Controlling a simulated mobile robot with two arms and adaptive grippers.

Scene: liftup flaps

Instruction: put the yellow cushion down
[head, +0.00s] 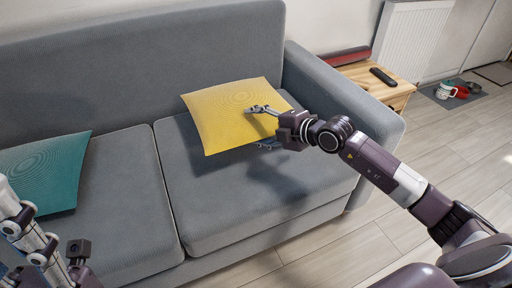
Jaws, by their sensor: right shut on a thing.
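The yellow cushion (225,118) is tilted over the right seat of the grey sofa (230,205), near the backrest and the right armrest. My right gripper (262,127) is shut on its right front edge, one finger on top and one below. A dark shadow lies on the seat under and in front of the cushion, which looks raised at this edge. Whether its far edge touches the sofa I cannot tell. Parts of my left arm and gripper (58,252) show at the lower left corner, cut off by the frame; its fingers cannot be made out clearly.
A teal cushion (50,172) lies on the left seat. The front of the right seat is bare. Right of the armrest (345,100) stands a wooden side table (392,98) with a black remote (382,76). Cups and bowls (460,91) stand on a floor mat farther right.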

